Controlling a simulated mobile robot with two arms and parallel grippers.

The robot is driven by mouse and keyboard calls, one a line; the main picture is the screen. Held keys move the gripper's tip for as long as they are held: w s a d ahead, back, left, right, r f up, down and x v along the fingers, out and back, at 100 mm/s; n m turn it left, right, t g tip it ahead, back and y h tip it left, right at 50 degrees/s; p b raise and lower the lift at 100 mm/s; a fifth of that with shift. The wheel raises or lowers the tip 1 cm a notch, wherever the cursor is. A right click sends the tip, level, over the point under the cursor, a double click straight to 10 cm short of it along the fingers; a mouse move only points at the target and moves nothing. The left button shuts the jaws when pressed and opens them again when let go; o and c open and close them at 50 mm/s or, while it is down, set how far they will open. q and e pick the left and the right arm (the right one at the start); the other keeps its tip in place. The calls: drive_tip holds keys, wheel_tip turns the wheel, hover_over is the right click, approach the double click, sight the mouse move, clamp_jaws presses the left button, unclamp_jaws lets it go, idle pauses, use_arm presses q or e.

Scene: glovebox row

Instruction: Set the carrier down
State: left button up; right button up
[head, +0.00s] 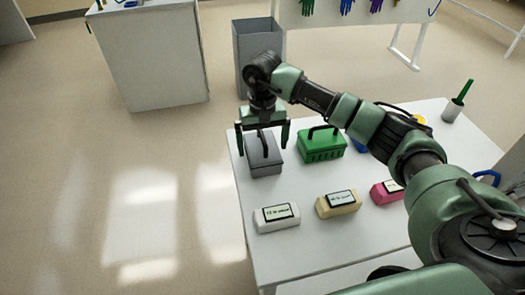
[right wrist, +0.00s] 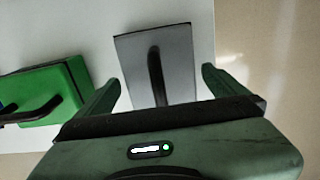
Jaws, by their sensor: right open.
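A grey carrier (head: 265,158) with a black handle stands on the white table (head: 300,235) near its far left corner. My right gripper (head: 262,137) is open above it, its fingers on either side of the handle in the head view. In the right wrist view the grey carrier (right wrist: 180,65) lies ahead between the two open fingers (right wrist: 160,92), which hold nothing. A green carrier (head: 322,145) with a black handle stands to its right; it also shows in the right wrist view (right wrist: 70,85). My left gripper is not in view.
A blue item is partly hidden behind my arm. A grey bin (head: 258,50) stands beyond the table. The floor left of the table is clear.

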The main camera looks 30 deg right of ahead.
wheel_tip(320, 180, up, 9)
drive_tip(key=shift+r+b, duration=0.15)
drive_tip(key=shift+b, duration=0.65)
